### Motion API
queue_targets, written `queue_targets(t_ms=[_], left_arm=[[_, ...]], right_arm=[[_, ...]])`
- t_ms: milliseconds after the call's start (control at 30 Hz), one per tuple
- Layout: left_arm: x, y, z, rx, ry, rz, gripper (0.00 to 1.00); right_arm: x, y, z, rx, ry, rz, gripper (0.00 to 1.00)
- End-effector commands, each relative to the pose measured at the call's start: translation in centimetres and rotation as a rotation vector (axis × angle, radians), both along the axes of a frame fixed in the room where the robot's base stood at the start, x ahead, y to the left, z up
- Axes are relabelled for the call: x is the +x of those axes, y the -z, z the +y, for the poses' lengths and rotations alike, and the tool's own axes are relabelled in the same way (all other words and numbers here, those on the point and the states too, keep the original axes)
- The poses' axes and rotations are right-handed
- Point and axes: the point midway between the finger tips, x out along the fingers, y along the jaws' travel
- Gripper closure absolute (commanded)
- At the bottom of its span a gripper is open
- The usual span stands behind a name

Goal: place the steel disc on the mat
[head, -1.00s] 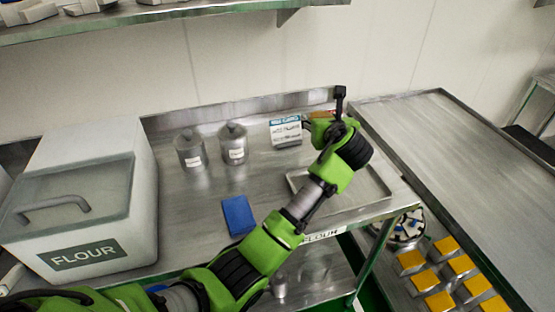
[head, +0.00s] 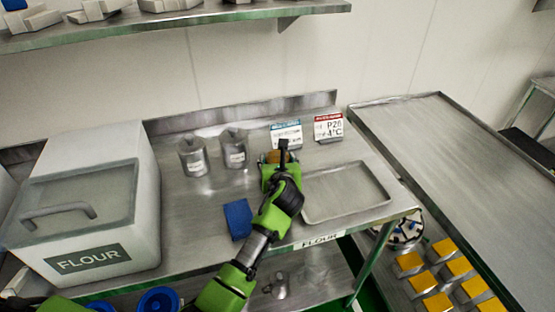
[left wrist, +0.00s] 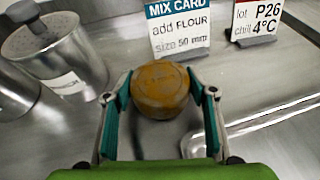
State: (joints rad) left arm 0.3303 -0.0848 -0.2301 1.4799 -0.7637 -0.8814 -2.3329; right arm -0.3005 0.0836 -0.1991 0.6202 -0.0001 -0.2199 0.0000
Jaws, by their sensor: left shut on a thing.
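My left gripper (head: 279,160) is shut on a round, thick, orange-brown disc. In the left wrist view the disc (left wrist: 160,88) sits between the two fingers (left wrist: 160,100), with its flat top showing. Its colour is brown rather than bare steel; no other loose disc is clear on the table. I cannot tell whether it touches the table. My right gripper is out of view.
Two lidded steel canisters (head: 193,157) (head: 233,149) stand to the left behind the blue rectangle. A mix card (head: 286,134) and a red-topped card (head: 328,127) stand at the back. A shallow steel tray (head: 347,214) lies right of my gripper. The white flour bin (head: 85,215) fills the left.

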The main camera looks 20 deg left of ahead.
Motion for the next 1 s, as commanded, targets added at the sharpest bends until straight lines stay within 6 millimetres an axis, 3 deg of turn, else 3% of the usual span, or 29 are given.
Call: queue_targets(t_ms=[367, 400, 433, 833, 1000], left_arm=[[0.1, 0.2, 0.0, 0.001, 0.001, -0.006, 0.81], [0.0, 0.4, 0.0, 0.0, 0.0, -0.002, 0.41], [0.0, 0.4, 0.0, 0.0, 0.0, -0.002, 0.33], [0.0, 0.1, 0.0, -0.001, -0.001, -0.003, 0.32], [-1.5, -0.5, -0.6, 0.0, 0.001, -0.002, 0.32]], right_arm=[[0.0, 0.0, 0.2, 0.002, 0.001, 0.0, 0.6], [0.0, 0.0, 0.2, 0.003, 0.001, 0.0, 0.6], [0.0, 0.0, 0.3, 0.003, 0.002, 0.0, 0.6], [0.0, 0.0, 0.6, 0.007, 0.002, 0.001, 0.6], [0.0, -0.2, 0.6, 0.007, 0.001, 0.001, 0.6]])
